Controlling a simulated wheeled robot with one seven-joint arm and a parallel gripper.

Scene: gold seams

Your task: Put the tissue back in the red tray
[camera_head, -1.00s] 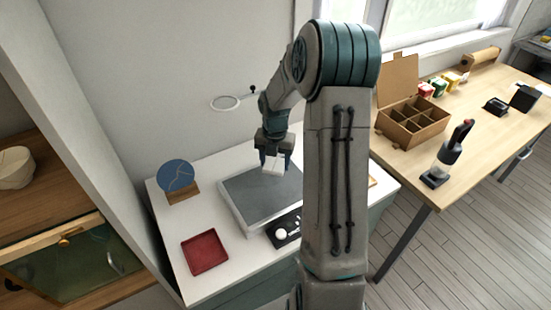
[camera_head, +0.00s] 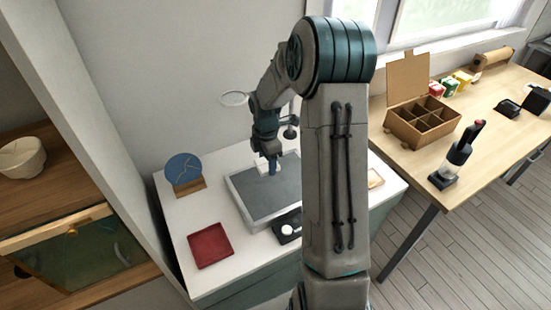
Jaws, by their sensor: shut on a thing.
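The red tray (camera_head: 210,246) lies flat on the white table, near its front left edge, and looks empty. My gripper (camera_head: 272,168) is over the back part of the grey-topped slab (camera_head: 262,203), to the right of and behind the red tray. It is shut on a small white thing (camera_head: 263,167), which I take to be the tissue. My fingers hide part of it. Whether it touches the grey surface I cannot tell.
A blue round plate (camera_head: 183,168) on a wooden stand is at the back left. A black holder with a white round thing (camera_head: 287,229) is in front of the slab. My own arm hides the table's right part. White table surface between tray and slab is clear.

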